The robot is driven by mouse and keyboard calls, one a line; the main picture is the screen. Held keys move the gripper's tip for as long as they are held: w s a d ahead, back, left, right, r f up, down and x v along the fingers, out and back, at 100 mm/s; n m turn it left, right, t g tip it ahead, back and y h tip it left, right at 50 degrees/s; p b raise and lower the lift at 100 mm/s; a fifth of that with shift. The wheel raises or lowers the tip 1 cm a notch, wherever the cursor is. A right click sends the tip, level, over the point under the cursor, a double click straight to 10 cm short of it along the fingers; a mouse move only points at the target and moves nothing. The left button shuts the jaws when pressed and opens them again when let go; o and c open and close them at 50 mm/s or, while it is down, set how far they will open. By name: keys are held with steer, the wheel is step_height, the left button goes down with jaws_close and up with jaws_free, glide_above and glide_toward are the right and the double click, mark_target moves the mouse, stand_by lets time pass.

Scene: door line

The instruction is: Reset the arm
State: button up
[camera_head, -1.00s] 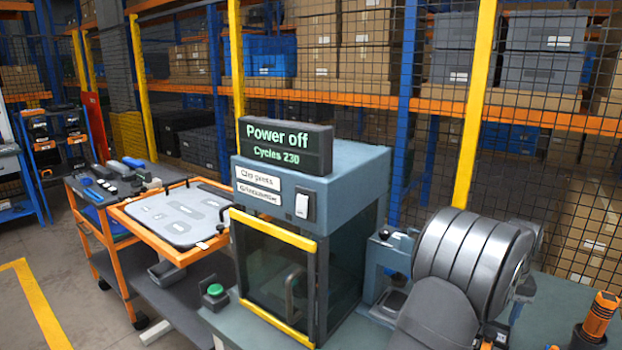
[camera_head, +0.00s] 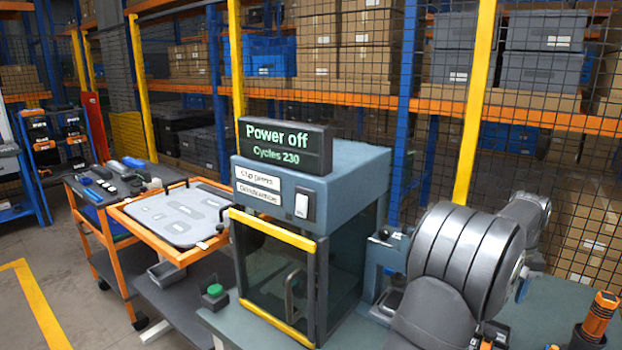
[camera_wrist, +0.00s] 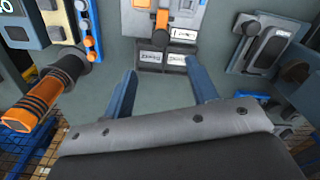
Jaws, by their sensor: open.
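My gripper (camera_wrist: 163,92) shows in the wrist view with its two blue-grey fingers spread wide apart. It is open, and nothing is between the fingers. It looks down on the grey-green bench top (camera_wrist: 118,62). In the head view my grey arm links fill the right foreground, and the fingers are not clearly visible. The press machine (camera_head: 310,205) stands left of my arm. Its display (camera_head: 285,146) reads "Power off" and "Cycles 230". Its yellow-edged door (camera_head: 270,275) appears closed.
An orange-black handled tool (camera_wrist: 42,100) is at left in the wrist view. A green button (camera_head: 215,290) sits beside the press. An orange cart (camera_head: 165,235) holds a grey panel.

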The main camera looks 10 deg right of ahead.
step_height(320, 180, up, 6)
steer(key=s+a+r+m+t+h, duration=0.1)
steer(key=s+a+r, duration=0.1)
steer(key=a, duration=0.6)
steer(key=s+a+r+m+t+h, duration=0.1)
steer(key=s+a+r, duration=0.1)
steer(key=a, duration=0.6)
steer(key=shift+s+a+t, duration=0.4)
steer(key=shift+s, duration=0.1)
